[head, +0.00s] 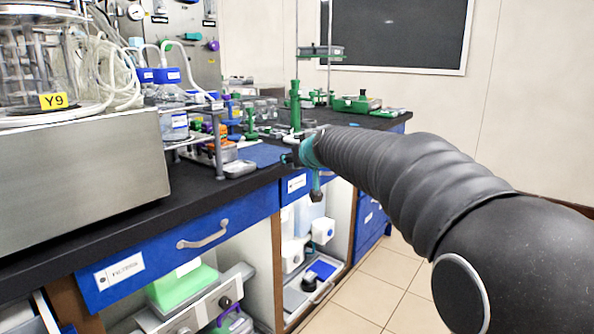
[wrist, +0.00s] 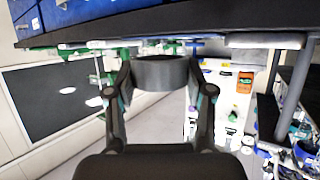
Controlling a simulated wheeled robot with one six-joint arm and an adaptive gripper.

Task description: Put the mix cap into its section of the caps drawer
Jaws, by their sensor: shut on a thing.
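My gripper (wrist: 160,85) is shut on a dark, round, cap-like piece, which I take to be the mix cap (wrist: 160,72); it sits between the two fingertips in the wrist view. In the head view my gripper (head: 315,182) is partly hidden by my own arm, in front of the bench edge, near a closed blue drawer (head: 297,184) whose label is too small to read. A nearer closed blue drawer (head: 180,245) has a label that seems to read filters. I cannot tell which drawer is the caps drawer, and no open compartment shows.
The black bench top (head: 225,190) carries a steel unit (head: 80,180) marked Y9, bottles, a blue mat (head: 262,155) and green stands (head: 295,105). Open shelves below hold a green box (head: 183,287) and white equipment. The tiled floor (head: 370,280) to the right is clear.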

